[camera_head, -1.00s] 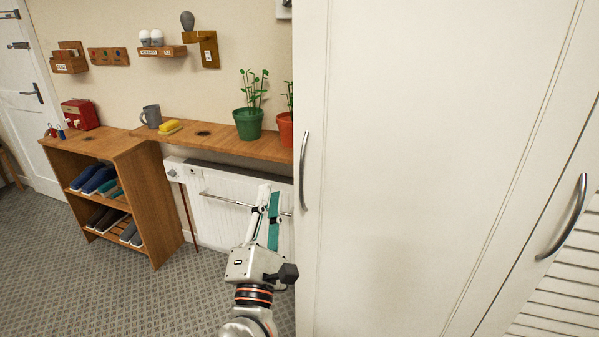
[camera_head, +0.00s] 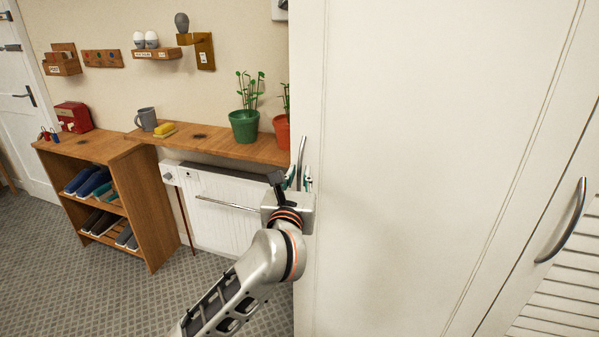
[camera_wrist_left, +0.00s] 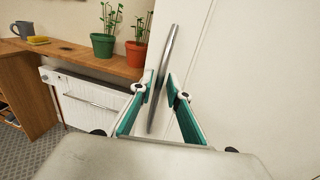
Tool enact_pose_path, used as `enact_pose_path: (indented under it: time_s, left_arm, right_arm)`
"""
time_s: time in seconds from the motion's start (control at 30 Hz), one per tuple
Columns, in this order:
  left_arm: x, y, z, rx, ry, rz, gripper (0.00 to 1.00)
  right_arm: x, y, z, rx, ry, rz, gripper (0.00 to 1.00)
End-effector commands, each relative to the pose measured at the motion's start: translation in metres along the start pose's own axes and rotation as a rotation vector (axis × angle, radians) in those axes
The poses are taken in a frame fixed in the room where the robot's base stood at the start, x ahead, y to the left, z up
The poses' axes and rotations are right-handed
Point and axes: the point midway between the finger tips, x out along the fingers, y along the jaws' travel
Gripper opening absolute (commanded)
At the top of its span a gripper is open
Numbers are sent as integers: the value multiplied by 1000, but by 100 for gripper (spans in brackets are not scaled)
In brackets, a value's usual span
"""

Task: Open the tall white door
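The tall white door (camera_head: 430,150) fills the right half of the head view and looks shut. Its curved metal handle (camera_head: 301,152) stands upright near the door's left edge. My left gripper (camera_head: 298,178) is at the lower part of this handle. In the left wrist view, its two teal-padded fingers (camera_wrist_left: 160,80) are apart, with the handle (camera_wrist_left: 171,52) passing between them. A gap shows beside the handle, so the fingers do not look closed on it. In the head view the wrist partly hides the fingers. My right gripper is not in view.
A wooden counter (camera_head: 225,146) with a green plant pot (camera_head: 243,127) and an orange pot (camera_head: 282,132) stands left of the door, above a white radiator (camera_head: 220,220). A second curved handle (camera_head: 566,225) is on the louvred door at right. Carpet is clear at lower left.

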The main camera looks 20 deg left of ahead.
Motion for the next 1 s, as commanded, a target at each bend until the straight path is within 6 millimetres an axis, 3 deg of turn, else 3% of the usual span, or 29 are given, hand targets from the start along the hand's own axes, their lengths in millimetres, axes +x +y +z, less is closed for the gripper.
enact_pose_path:
  time_s: [0.17, 0.43, 0.5, 1.0]
  left_arm:
    - [12, 0, 1, 1, -1, 0, 17]
    - [13, 0, 0, 1, -1, 1, 17]
    - [13, 0, 0, 1, -1, 1, 0]
    - [2, 0, 0, 0, 1, 18, 0]
  right_arm:
    - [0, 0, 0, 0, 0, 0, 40]
    - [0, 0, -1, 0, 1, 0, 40]
    - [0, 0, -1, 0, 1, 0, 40]
    - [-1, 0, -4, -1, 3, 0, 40]
